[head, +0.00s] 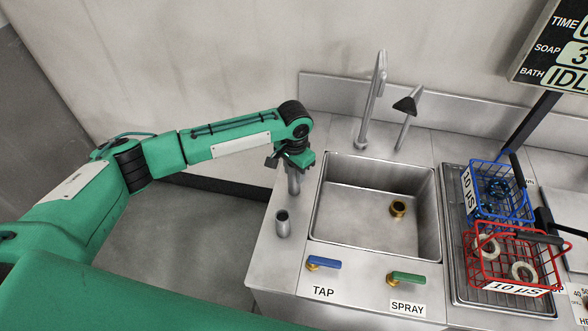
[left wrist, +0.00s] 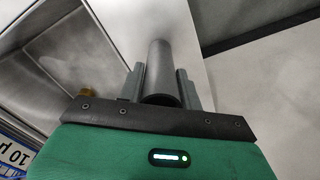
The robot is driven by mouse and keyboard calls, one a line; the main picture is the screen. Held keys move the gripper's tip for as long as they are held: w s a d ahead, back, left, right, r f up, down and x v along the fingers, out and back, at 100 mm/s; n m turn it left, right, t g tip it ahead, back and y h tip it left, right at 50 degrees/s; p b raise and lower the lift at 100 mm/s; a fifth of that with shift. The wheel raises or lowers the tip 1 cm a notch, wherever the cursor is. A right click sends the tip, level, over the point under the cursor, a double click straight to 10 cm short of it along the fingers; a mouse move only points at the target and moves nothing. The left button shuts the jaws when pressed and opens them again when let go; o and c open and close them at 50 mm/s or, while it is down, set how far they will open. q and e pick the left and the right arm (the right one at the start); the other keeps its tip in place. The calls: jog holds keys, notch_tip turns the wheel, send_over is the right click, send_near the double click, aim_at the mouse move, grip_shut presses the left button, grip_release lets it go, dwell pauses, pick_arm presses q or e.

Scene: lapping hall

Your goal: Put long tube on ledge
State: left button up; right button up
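A grey metal tube (head: 294,182), which looks like the long tube, is upright under my left gripper (head: 291,161), left of the sink. It also shows in the left wrist view (left wrist: 161,65) between the two fingers, which lie close along both sides, so the gripper looks shut on it. I cannot tell whether its lower end touches the counter. A shorter grey tube (head: 282,224) with an open top stands nearer on the steel counter strip (head: 264,262). I cannot tell which surface is the ledge. My right gripper is not in view.
The steel sink (head: 350,215) holds a brass ring-like part (head: 398,209). Behind it are a tall faucet (head: 372,98) and a spray head (head: 405,112). Blue TAP (head: 323,263) and green SPRAY (head: 407,278) levers sit in front. Blue (head: 505,212) and red (head: 481,272) wire baskets stand right.

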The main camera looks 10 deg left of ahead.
pick_arm(q)
jog(key=o, duration=0.3)
jog(key=shift+r, duration=0.1)
notch_tip(320, 180, up, 12)
jog(key=b, duration=0.2)
jog(key=shift+b, duration=0.3)
dwell(0.3)
